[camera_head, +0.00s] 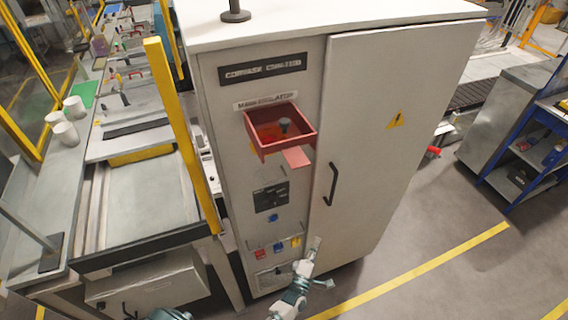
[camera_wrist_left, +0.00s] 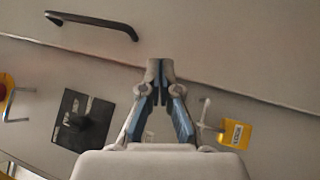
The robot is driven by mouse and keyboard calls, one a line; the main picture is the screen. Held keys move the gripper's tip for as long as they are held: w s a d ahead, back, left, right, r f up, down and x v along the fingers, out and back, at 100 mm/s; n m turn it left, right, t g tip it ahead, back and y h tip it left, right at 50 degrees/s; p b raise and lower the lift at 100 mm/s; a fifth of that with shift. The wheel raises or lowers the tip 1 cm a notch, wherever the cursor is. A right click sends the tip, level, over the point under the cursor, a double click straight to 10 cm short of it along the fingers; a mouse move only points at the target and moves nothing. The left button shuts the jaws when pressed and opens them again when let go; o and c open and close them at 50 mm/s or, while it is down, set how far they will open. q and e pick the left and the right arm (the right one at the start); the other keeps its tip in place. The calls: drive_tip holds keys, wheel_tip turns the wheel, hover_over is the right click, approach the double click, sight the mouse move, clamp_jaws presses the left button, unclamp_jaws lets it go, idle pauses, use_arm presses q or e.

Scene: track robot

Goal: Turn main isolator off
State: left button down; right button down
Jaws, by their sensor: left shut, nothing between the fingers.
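The main isolator label (camera_head: 266,102) is on the front of a white cabinet (camera_head: 400,130). Below it a red open-topped guard box (camera_head: 262,142) sticks out, with a grey knob (camera_head: 284,126) inside and a red flap (camera_head: 297,157) at its lower right. How the knob is turned is too small to tell. My left gripper (camera_head: 315,247) is low in front of the cabinet, well below the guard box. In the left wrist view its fingers (camera_wrist_left: 160,72) are shut and empty, facing the cabinet front. The isolator knob is not clear in that view. My right gripper is not in view.
A black door handle (camera_head: 332,184) shows also in the wrist view (camera_wrist_left: 95,22). A black panel with a knob (camera_head: 270,197) and small coloured switches (camera_head: 278,246) are lower on the cabinet. A yellow post (camera_head: 180,135) stands left of it. Open floor lies right.

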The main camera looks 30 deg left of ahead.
use_arm(q)
drive_tip(key=s+a+r+n+g+y, duration=0.1)
drive_tip(key=s+a+r+n+y, duration=0.15)
drive_tip(key=r+n+y, duration=0.5)
drive_tip(key=s+a+r+n+g+y, duration=0.1)
drive_tip(key=a+r+n+y, duration=0.3)
drive_tip(key=r+n, duration=0.6)
drive_tip(key=s+a+r+n+g+y, duration=0.1)
drive_tip(key=r+n+y, duration=0.7)
drive_tip(key=n, duration=0.1)
drive_tip(key=p+x, duration=0.2)
drive_tip(key=x, duration=0.2)
drive_tip(key=s+r+p+x, duration=0.1)
drive_tip(key=p+x, duration=0.1)
drive_tip(key=x, duration=0.2)
drive_tip(key=d+p+x, duration=0.1)
drive_tip(key=p+x, duration=0.1)
drive_tip(key=x, duration=0.3)
drive_tip(key=shift+s+r, duration=0.2)
drive_tip(key=shift+r, duration=0.25)
drive_tip(key=shift+g, duration=0.3)
